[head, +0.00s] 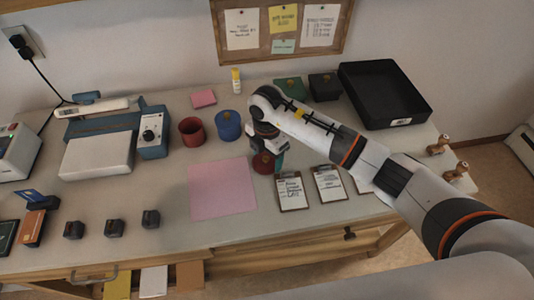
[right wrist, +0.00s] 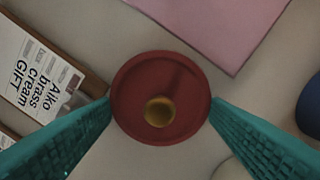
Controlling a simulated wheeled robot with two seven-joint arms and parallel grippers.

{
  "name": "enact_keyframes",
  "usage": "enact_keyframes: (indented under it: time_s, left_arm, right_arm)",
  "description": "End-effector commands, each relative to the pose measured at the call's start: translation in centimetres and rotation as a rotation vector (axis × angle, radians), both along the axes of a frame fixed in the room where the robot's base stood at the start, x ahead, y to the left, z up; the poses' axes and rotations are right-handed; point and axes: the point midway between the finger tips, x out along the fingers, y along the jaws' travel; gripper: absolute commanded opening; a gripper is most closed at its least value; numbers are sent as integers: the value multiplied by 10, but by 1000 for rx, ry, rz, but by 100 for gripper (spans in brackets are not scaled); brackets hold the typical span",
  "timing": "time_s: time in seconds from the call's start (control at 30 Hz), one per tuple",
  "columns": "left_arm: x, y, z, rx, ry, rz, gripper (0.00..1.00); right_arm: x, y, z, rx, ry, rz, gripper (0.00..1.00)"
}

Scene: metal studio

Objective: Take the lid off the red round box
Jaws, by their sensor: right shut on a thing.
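The red round box (head: 191,133) stands open on the table, with its dark inside showing and no lid on it. Its round red lid (head: 264,164) with a brass knob is between the fingers of my right gripper (head: 266,161), to the right of the pink sheet. In the right wrist view the lid (right wrist: 128,87) shows from above, with a teal finger at each side of its rim; my right gripper (right wrist: 160,110) is shut on it. I cannot tell whether the lid touches the table. My left gripper is out of view.
A blue round box (head: 228,126) stands beside the red one. The pink sheet (head: 222,189) lies bare in front. A black tray (head: 385,95), green and black boxes, a glue bottle (head: 236,82) and a scale-like device (head: 97,155) stand behind and left.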

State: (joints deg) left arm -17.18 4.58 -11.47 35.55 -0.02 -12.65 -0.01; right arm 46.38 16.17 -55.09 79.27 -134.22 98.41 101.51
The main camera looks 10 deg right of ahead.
Motion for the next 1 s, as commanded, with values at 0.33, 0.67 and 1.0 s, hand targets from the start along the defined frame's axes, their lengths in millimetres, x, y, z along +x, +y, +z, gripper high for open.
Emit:
enact_keyframes:
  time_s: [0.33,0.67,1.0]
  left_arm:
    - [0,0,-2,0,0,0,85]
    - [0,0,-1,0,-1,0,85]
    - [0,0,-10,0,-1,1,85]
  right_arm:
    - [0,0,-3,0,0,0,78]
    - [1,0,9,1,-3,1,78]
    - [3,1,79,1,-7,2,78]
